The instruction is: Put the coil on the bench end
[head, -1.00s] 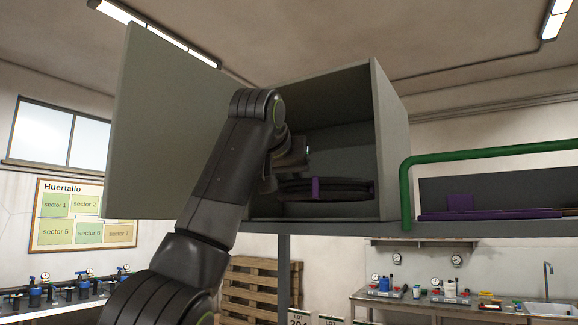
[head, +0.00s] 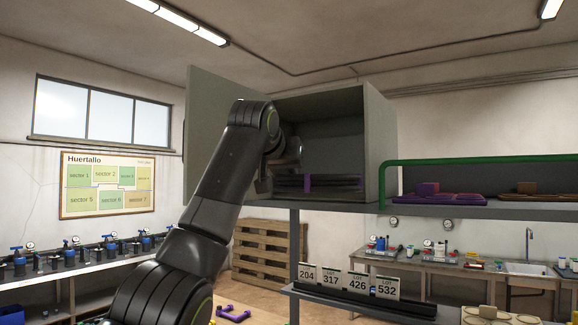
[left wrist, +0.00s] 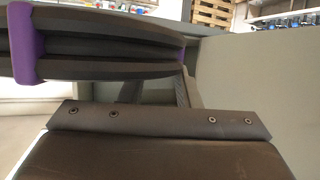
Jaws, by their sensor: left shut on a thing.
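The coil (head: 333,183) is black with purple ties and shows nearly edge-on at the bottom of the open grey cabinet (head: 380,150). My left gripper (head: 286,172) reaches in front of the opening and is shut on the coil's near left side; my wrist hides part of it. In the left wrist view the coil (left wrist: 105,57) spans the upper left, with a purple tie at its left, and the gripper fingers (left wrist: 152,92) meet its underside. I cannot tell whether the coil touches the cabinet floor. My right gripper is not in view.
The cabinet door (head: 207,135) stands open at left. A green rail (head: 470,161) edges the shelf at right, which holds purple and brown items. Benches stand at left (head: 50,282) and back right. Below are a rack of lot cards (head: 350,290) and a pallet (head: 270,250).

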